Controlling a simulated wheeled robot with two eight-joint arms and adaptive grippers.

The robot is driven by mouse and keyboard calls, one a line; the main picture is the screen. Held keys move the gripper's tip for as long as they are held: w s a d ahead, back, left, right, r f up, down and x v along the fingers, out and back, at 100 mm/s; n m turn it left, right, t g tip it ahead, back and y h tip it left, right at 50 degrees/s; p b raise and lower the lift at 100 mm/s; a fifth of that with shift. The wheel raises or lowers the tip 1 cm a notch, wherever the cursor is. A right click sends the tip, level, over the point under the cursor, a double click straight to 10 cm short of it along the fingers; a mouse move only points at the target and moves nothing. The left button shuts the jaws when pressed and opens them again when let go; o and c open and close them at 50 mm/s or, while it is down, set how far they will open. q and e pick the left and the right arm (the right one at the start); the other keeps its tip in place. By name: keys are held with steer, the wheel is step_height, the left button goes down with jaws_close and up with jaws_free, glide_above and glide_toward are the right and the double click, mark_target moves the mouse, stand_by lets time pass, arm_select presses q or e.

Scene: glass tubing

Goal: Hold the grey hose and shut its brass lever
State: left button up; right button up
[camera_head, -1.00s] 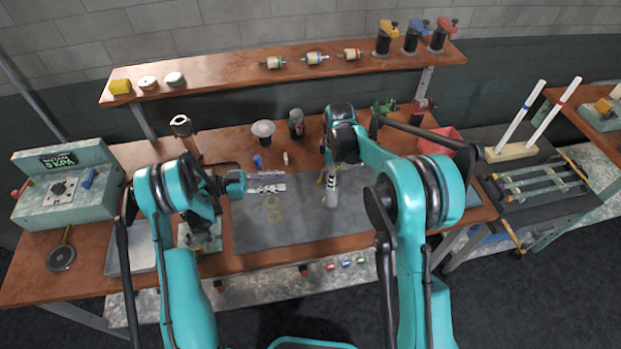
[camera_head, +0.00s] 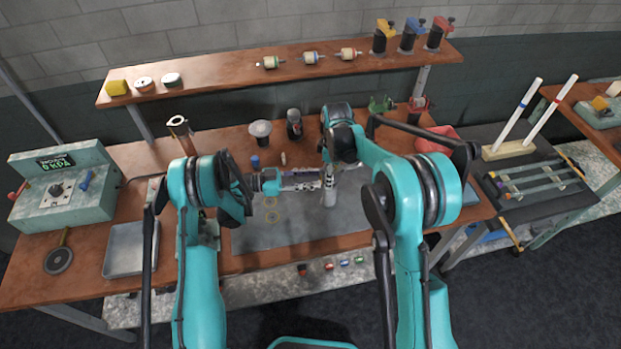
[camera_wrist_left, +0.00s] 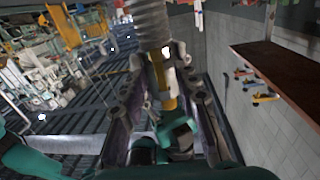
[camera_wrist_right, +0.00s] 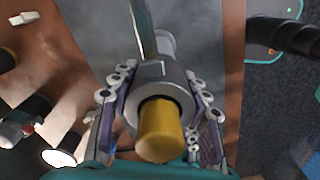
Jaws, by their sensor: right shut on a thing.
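In the right wrist view my right gripper (camera_wrist_right: 160,100) is shut around a grey collar (camera_wrist_right: 176,82) with a brass end (camera_wrist_right: 160,132). My left gripper (camera_head: 312,181) reaches in from the left at the hose's side. In the left wrist view its fingers (camera_wrist_left: 163,70) are apart, with the ribbed grey hose (camera_wrist_left: 150,20) and a brass part (camera_wrist_left: 164,88) showing between or just beyond them. I cannot make out the lever's position.
The dark mat (camera_head: 270,240) has yellow rings on it. A gauge box (camera_head: 50,200) and a grey tray (camera_head: 125,262) are on the left. A raised shelf (camera_head: 215,80) with fittings runs along the back. A red bin (camera_head: 437,137) stands behind my right arm.

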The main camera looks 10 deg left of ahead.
arm_select(q)
jaws_close()
jaws_free()
steer(key=v, duration=1.2)
arm_select(e)
steer(key=o, duration=1.6)
steer(key=shift+c, duration=0.2)
